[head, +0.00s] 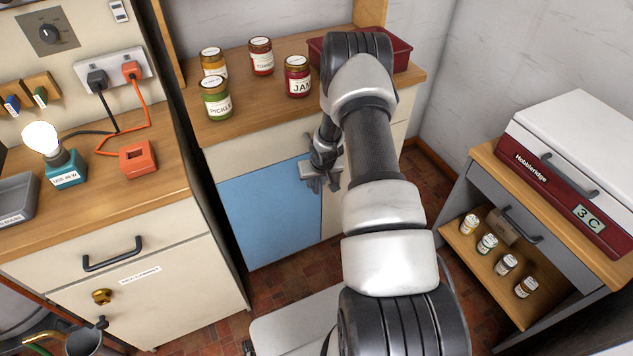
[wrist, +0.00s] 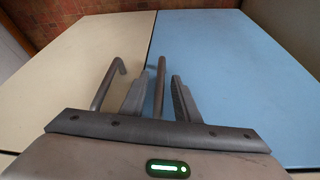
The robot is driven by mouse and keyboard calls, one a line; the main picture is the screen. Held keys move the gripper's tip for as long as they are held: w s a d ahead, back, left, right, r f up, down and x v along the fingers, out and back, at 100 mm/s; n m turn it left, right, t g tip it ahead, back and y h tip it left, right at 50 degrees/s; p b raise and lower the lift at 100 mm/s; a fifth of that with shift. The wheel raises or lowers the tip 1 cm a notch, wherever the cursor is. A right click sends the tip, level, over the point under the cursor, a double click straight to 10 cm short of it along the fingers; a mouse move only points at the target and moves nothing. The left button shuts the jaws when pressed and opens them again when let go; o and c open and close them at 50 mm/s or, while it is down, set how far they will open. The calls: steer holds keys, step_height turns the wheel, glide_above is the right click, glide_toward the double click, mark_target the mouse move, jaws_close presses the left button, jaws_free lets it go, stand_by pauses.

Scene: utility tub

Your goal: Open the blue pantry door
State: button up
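The blue pantry door (head: 265,212) is closed, flush in the cabinet front under the wooden counter in the head view. It also fills the right side of the wrist view (wrist: 225,70). My gripper (head: 318,184) is at the door's right edge, partly hidden by my arm. In the wrist view my gripper (wrist: 158,95) is open, and the blue door's bar handle (wrist: 160,82) stands between its two fingers. The fingers are not closed on the handle; whether one touches it I cannot tell.
A cream door (wrist: 85,60) with its own bar handle (wrist: 108,85) is beside the blue one. Several jars (head: 298,78) and a red tray (head: 399,58) stand on the counter. A cream drawer cabinet (head: 150,265) is left; a shelf unit with a fridge-like box (head: 580,130) is right.

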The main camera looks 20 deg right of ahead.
steer(key=shift+c, duration=0.2)
jaws_close()
steer(key=shift+s, duration=0.1)
